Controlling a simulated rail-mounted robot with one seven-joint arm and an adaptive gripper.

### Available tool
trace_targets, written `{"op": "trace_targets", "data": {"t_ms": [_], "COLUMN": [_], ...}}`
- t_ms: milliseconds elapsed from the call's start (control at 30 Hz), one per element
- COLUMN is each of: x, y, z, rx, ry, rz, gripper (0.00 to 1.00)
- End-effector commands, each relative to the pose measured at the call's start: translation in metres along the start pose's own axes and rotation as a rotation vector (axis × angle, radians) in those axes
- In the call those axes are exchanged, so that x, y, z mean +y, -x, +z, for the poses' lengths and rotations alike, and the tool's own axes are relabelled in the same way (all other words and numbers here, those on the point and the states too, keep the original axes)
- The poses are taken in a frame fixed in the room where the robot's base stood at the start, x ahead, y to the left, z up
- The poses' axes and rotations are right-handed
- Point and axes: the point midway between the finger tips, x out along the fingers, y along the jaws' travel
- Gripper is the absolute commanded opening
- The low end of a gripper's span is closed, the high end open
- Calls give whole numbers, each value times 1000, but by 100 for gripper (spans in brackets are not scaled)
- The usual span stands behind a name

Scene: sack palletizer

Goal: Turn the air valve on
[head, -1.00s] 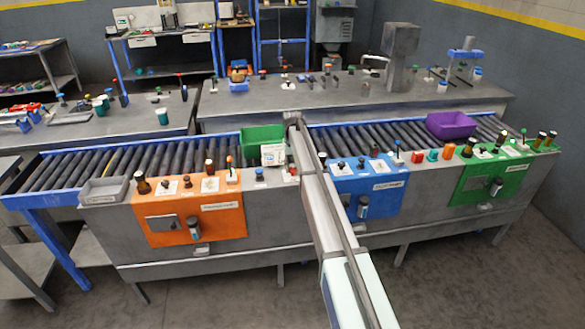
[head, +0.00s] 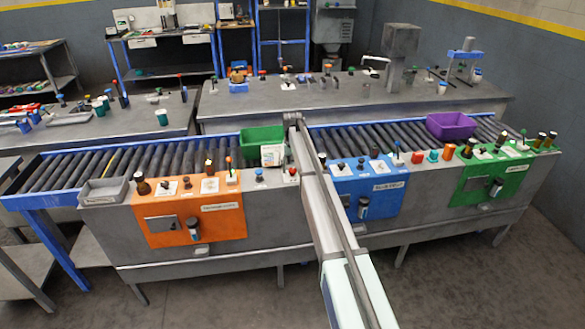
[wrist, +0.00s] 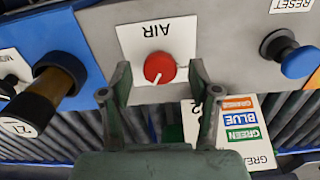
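The air valve is a red round knob (wrist: 160,68) on a white plate (wrist: 135,42) lettered AIR, upside down in the wrist view. A small pale mark on the knob points to its lower left there. My gripper (wrist: 160,78) is open, with one finger on each side of the knob and a gap on both sides; I see no contact. In the head view the red knob (head: 292,172) sits on the console's top edge, just left of my arm. The gripper's fingers cannot be made out in the head view.
A blue RESET knob (wrist: 297,62) is right of the valve in the wrist view. A black-and-amber button (wrist: 50,90) stands at left. A card with coloured labels (wrist: 238,120) lies near the right finger. Rollers, a green bin (head: 262,138) and a purple bin (head: 451,125) are behind.

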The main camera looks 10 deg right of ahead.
Motion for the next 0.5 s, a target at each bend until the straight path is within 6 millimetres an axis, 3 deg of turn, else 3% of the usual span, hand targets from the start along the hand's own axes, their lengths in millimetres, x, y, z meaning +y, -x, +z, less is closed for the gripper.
{"op": "trace_targets", "data": {"t_ms": [267, 500], "x": [0, 0], "y": [10, 50], "z": [-1, -1], "rx": [2, 3], "ry": [1, 0], "rz": [0, 0], "gripper": [61, 61]}}
